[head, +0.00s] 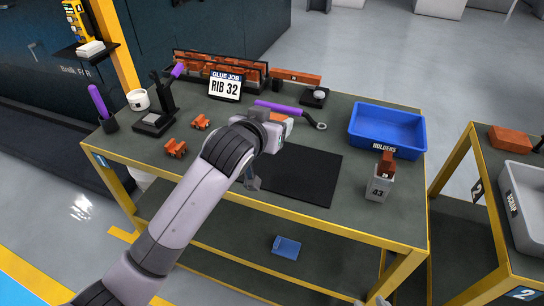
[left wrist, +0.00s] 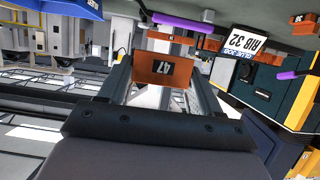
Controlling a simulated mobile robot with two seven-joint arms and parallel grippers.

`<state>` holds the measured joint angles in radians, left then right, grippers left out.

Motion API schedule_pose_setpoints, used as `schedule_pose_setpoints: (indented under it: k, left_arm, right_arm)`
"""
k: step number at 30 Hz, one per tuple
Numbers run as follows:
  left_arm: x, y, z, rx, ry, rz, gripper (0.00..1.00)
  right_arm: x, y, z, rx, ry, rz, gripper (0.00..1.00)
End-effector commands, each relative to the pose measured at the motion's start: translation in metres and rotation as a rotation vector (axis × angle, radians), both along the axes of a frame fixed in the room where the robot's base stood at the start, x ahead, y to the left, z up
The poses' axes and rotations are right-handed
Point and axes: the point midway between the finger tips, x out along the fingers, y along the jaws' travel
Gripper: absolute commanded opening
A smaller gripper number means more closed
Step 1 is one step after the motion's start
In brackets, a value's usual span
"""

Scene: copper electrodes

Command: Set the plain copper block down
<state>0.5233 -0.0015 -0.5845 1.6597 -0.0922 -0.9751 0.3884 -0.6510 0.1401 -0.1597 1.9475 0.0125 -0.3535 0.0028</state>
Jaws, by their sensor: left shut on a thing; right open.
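My left gripper (head: 264,142) is over the middle of the green table and shut on a copper block. In the left wrist view, the copper block (left wrist: 163,72) sits between the fingers and bears a small label with upside-down characters, perhaps 47. In the head view, only an orange part of it (head: 279,117) shows past the gripper. The gripper hides whether the block touches anything below. A black mat (head: 310,185) lies on the table under and right of the gripper. My right gripper (head: 378,299) barely shows at the bottom edge, apart from the table things, and is open.
A blue HOLDERS bin (head: 388,128) stands at right, with a grey holder marked 43 (head: 379,189) carrying a copper piece in front. A RIB 32 sign (head: 225,86), a purple-handled tool (head: 280,107) and small copper pieces (head: 176,148) surround the arm. The mat's right part is bare.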

Motion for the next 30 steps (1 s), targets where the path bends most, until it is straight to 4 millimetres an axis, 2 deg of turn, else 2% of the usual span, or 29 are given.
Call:
schedule_pose_setpoints:
  k: [3,6,13,19,23,30]
  left_arm:
    - [0.0,0.0,-0.027,-0.001,-0.002,0.0,0.06]
    - [0.0,0.0,-0.043,-0.001,-0.005,-0.001,0.06]
    - [0.001,0.0,-0.061,-0.002,-0.007,-0.001,0.06]
    - [0.001,0.0,-0.09,0.0,-0.004,0.0,0.06]
    - [0.001,0.0,-0.098,-0.003,-0.007,-0.001,0.06]
    - [0.001,0.0,-0.099,-0.003,-0.007,-0.001,0.06]
  right_arm:
    - [0.0,0.0,-0.001,0.0,0.0,0.0,0.43]
    - [0.0,0.0,-0.002,0.001,-0.001,0.001,0.43]
    - [0.0,0.0,-0.002,0.001,-0.001,0.001,0.43]
    - [0.0,0.0,-0.005,0.0,-0.002,0.0,0.43]
    - [0.001,0.0,-0.005,0.0,-0.002,0.0,0.43]
    - [0.001,0.0,-0.005,0.001,-0.003,0.0,0.43]
